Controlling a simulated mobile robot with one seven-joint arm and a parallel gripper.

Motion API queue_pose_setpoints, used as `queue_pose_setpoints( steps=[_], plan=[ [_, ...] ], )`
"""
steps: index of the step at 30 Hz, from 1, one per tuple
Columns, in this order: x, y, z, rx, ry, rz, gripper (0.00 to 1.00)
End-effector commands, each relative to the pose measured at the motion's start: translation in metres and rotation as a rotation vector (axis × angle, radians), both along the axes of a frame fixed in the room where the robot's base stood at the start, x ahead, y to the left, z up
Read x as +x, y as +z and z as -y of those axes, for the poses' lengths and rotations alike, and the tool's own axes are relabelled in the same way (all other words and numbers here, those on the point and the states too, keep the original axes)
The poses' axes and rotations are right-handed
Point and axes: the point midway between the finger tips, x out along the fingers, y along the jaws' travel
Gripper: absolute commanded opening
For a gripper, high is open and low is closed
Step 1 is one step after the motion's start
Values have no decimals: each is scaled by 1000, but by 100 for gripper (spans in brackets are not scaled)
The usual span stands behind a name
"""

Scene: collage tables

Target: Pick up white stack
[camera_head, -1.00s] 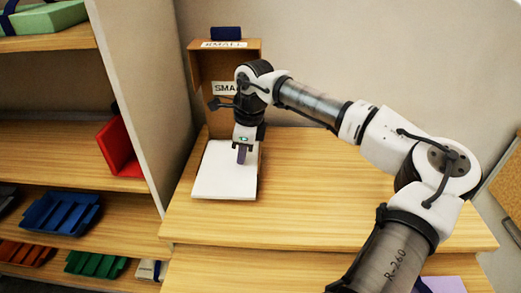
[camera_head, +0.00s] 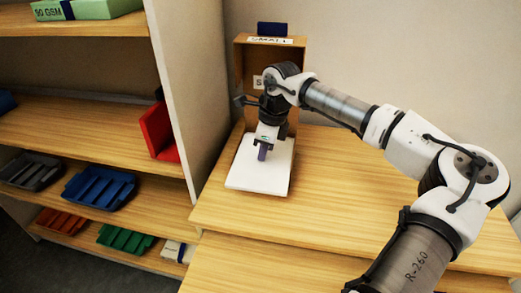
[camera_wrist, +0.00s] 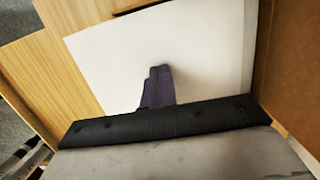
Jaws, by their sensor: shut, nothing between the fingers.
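The white stack (camera_head: 255,177) is a flat white block lying on the wooden table, in front of and partly inside the foot of an open cardboard box marked SMALL. My gripper (camera_head: 262,153) points down over the stack, with its purple fingers closed together and nothing between them. The wrist view shows the white stack (camera_wrist: 190,50) filling the middle, with the shut fingers (camera_wrist: 158,85) over its surface. I cannot tell whether the fingertips touch it. The arm hides part of the box and the stack's back part.
The cardboard box (camera_head: 246,62) stands behind the stack, close to the wall, with a dark blue item (camera_head: 272,29) on top. A shelf unit (camera_head: 185,90) at left holds blue, green and orange trays and a red holder (camera_head: 159,132). The table (camera_head: 350,185) right of the stack is clear.

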Motion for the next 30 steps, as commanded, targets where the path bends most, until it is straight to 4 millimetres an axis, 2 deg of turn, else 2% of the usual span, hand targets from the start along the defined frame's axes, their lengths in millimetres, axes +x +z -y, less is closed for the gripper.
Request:
queue_pose_setpoints(
  steps=[1, 3, 6, 14, 22, 30],
  plan=[
    [-4, -9, 16, -15, -13, -17, 0],
    [-7, -10, 28, -17, -14, -18, 0],
    [-8, -9, 34, -18, -12, -17, 0],
    [-7, -8, 34, -19, -12, -16, 0],
    [-7, 8, 32, -16, -11, -13, 0],
    [-6, 7, 21, -20, -8, -14, 0]
  ],
)
